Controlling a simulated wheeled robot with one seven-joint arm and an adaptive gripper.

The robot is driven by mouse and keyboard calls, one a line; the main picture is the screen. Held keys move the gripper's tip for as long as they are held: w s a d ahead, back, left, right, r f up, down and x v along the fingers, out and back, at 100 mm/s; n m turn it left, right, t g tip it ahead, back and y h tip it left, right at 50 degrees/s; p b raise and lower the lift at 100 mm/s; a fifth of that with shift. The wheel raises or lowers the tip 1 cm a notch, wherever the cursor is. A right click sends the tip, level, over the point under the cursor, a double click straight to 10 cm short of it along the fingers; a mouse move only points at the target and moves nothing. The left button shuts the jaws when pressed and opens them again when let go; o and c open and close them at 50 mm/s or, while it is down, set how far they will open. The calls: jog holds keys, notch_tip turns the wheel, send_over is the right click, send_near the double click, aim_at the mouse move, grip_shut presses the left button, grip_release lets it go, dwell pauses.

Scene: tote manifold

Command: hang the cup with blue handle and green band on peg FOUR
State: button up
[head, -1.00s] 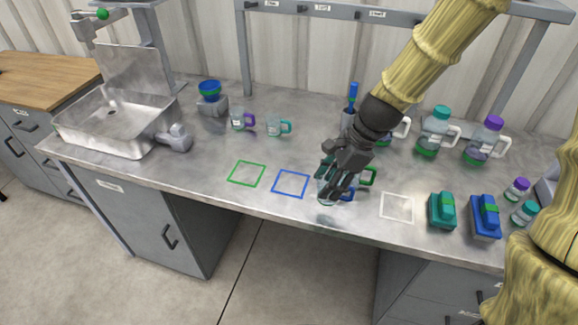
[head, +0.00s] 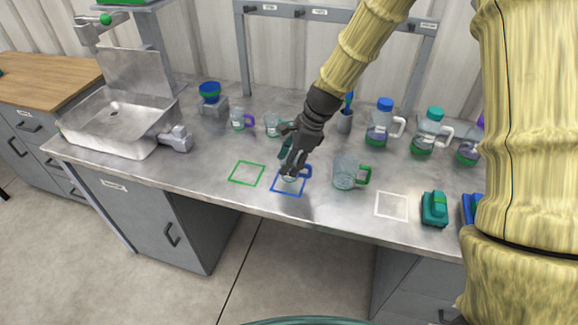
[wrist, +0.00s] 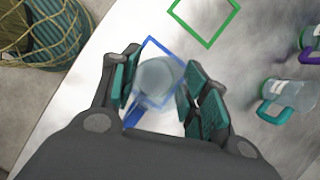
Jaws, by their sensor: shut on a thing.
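My gripper (head: 290,172) is closed around a clear cup (wrist: 157,75) with a blue handle (wrist: 135,114). In the head view the cup (head: 289,178) is mostly hidden by the fingers, and its blue handle sticks out to the right. It is over the blue square outline (head: 275,188); I cannot tell whether it touches the table. No green band can be made out on it. The peg rail (head: 330,15) runs along the back with small labels, too small to read surely, so I cannot pick out peg FOUR.
A green-handled glass (head: 344,174) stands right of my gripper. Cups with teal (head: 272,127) and purple (head: 238,121) handles stand behind. Bottles (head: 380,128) stand at the back right, a sink (head: 115,115) at the left. The green square (head: 233,174) and white square (head: 378,205) are empty.

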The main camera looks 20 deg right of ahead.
jog(key=shift+w+f+p, duration=0.15)
jog(key=shift+f+p, duration=0.25)
jog(key=shift+f, duration=1)
jog(key=shift+f, duration=0.1)
jog(key=o, duration=0.9)
jog(key=shift+o, duration=0.2)
jog(key=b+v, duration=0.2)
jog(key=v, duration=1)
